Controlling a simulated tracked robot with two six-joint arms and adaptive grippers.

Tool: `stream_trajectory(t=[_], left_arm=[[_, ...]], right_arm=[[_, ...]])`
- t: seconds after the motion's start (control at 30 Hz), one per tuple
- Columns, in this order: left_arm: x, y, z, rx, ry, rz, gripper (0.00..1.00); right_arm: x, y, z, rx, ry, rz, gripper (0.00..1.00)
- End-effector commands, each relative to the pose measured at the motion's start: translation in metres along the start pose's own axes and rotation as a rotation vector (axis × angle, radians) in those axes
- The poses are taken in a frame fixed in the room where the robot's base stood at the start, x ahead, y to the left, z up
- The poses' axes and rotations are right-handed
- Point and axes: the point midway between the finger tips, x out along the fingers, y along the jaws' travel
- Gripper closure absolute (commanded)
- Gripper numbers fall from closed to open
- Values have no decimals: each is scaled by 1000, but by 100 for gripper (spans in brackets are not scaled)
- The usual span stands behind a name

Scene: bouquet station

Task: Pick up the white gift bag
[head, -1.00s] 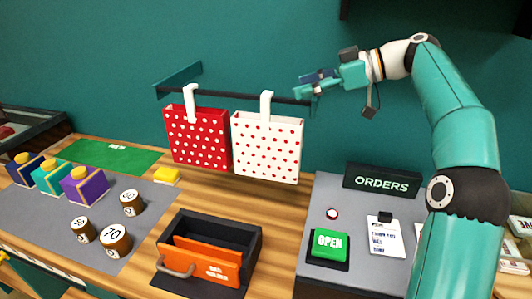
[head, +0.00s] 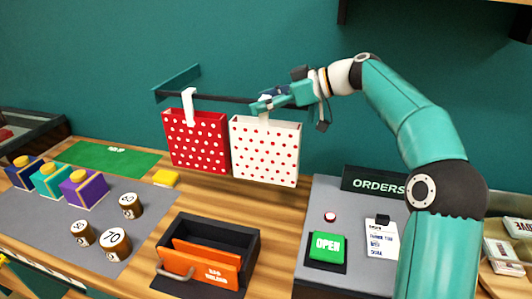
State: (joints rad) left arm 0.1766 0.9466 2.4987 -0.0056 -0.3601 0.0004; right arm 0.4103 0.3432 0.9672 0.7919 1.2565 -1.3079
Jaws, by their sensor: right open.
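The white gift bag (head: 265,152) with red dots hangs by its white handle strap from the dark rail (head: 222,98) on the teal wall. A red gift bag (head: 196,142) with white dots hangs beside it on the left. My right gripper (head: 262,105) is open at the white bag's handle, just above the bag's top edge. It covers most of the handle, and I cannot tell whether the fingers touch it. My left gripper is not in view.
Below the bags stands a dark box with an orange drawer front (head: 204,263). A grey station with an ORDERS sign (head: 375,184) and a green OPEN button (head: 327,245) is at right. Weights (head: 115,243) and coloured boxes (head: 84,188) stand at left.

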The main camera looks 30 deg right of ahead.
Motion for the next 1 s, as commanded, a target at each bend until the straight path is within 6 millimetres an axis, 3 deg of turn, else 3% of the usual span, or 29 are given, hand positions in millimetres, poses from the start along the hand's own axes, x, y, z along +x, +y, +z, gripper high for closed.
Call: stream_trajectory(t=[0.07, 0.47, 1.0], left_arm=[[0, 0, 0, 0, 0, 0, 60], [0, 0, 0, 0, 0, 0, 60], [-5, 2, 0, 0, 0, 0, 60]], right_arm=[[0, 0, 0, 0, 0, 0, 34], [-1, 0, 0, 0, 0, 0, 100], [-4, 0, -6, -1, 1, 0, 100]])
